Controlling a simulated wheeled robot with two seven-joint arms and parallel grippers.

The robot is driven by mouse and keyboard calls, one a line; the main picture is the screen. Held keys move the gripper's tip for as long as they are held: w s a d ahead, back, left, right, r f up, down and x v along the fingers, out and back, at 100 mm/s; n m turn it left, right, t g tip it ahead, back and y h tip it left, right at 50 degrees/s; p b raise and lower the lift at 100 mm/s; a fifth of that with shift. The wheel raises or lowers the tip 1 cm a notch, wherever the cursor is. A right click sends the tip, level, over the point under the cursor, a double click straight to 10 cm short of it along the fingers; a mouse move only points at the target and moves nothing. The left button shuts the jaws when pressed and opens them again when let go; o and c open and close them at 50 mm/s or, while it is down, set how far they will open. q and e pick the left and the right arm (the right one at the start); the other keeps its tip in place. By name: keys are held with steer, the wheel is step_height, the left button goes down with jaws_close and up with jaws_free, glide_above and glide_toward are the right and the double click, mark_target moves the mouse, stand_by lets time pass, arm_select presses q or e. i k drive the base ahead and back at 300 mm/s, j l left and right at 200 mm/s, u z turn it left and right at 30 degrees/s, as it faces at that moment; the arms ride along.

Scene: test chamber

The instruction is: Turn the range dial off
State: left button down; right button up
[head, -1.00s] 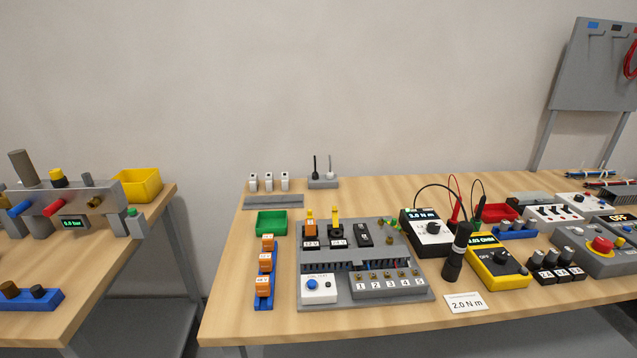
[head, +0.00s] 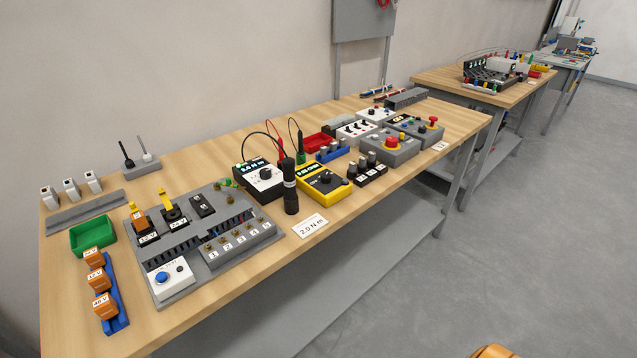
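The yellow multimeter (head: 341,192) lies on the wooden bench, right of the black screwdriver-like tool. Its black range dial (head: 325,177) sits in the middle of its dark face. Its small green display (head: 307,170) shows a reading in ohms, about 0.03. An OFF mark is printed beside the dial. The dial's pointer is too small to tell where it points. A red and a black-green probe with leads stand behind the meter. Neither of my grippers is in view.
A black tester (head: 262,180) with its own dial and an N m display stands left of the black tool (head: 290,187). A 2.0 N m card (head: 310,225) lies in front. The floor (head: 450,280) before the bench is clear.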

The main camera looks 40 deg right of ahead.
mark_target(325, 178)
steer(key=i+l, duration=0.1)
steer(key=l, duration=0.45)
steer(key=i+l, duration=0.1)
steer(key=l, duration=0.5)
steer(key=i+l+u, duration=0.1)
steer(key=l, duration=0.45)
steer(key=i+l, duration=0.1)
steer(key=l, duration=0.45)
steer(key=i+l, duration=0.1)
steer(key=l, duration=0.5)
